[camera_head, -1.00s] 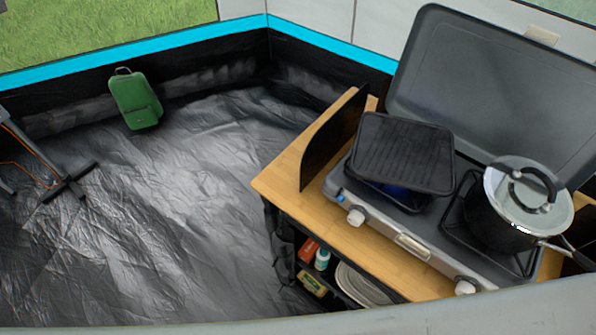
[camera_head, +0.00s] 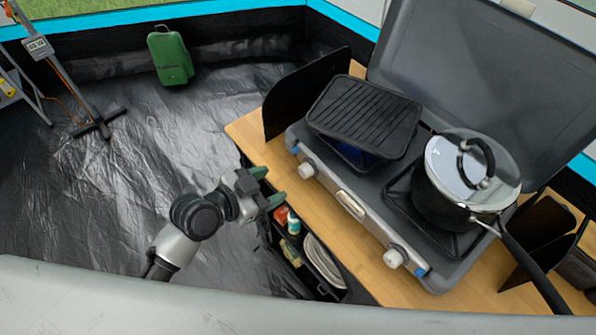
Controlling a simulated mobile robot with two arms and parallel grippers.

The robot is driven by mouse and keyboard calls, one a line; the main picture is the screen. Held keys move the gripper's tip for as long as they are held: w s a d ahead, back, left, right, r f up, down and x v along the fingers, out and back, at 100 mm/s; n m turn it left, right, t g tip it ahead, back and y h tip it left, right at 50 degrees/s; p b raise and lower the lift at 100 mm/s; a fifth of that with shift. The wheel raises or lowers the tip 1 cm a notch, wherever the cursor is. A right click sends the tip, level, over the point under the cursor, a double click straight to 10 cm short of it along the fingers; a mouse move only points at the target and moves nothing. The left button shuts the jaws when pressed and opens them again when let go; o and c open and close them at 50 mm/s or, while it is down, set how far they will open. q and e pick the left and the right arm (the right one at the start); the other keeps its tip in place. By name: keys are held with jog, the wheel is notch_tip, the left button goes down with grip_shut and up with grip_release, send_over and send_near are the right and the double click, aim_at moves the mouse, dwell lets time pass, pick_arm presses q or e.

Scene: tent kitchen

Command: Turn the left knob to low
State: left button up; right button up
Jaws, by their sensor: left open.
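The camp stove (camera_head: 348,205) stands on a wooden table with its grey lid (camera_head: 480,75) raised. Its left knob (camera_head: 307,169) is white and sits on the front panel near the left end. The right knob (camera_head: 394,258) is white, near the right end. A blue flame shows under the griddle (camera_head: 364,115) on the left burner. My left gripper (camera_head: 273,186) is open and empty, just left of and below the left knob, near the table's front edge and apart from the knob. My right gripper is out of view.
A lidded pot (camera_head: 448,205) sits on the right burner, its black handle reaching past the front. A dark windscreen panel (camera_head: 305,95) stands left of the stove. Below the table, a shelf holds plates (camera_head: 322,262) and small items. Open floor lies left.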

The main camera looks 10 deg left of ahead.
aim_at(301, 173)
pick_arm(q)
jog(key=p+x, duration=0.1)
jog(key=x, duration=0.6)
jog(key=shift+w+d, duration=0.15)
jog(key=shift+d, duration=0.2)
jog(key=shift+w+d+f, duration=0.35)
jog(key=shift+w+d, duration=0.1)
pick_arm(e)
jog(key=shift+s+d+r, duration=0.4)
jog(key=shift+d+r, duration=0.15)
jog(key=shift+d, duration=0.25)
pick_arm(q)
jog(key=c, duration=0.9)
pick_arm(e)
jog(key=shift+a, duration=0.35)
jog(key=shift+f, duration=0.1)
pick_arm(q)
jog(key=n+g+h+b, duration=0.1)
jog(key=n, duration=0.1)
jog(key=shift+a+f+n+b, duration=0.1)
jog(key=shift+f+n+b, duration=0.05)
jog(key=shift+n+b, duration=0.2)
jog(key=shift+n+g+h+b, duration=0.5)
jog(key=shift+n+h+b, duration=0.3)
jog(key=shift+n+b, duration=0.2)
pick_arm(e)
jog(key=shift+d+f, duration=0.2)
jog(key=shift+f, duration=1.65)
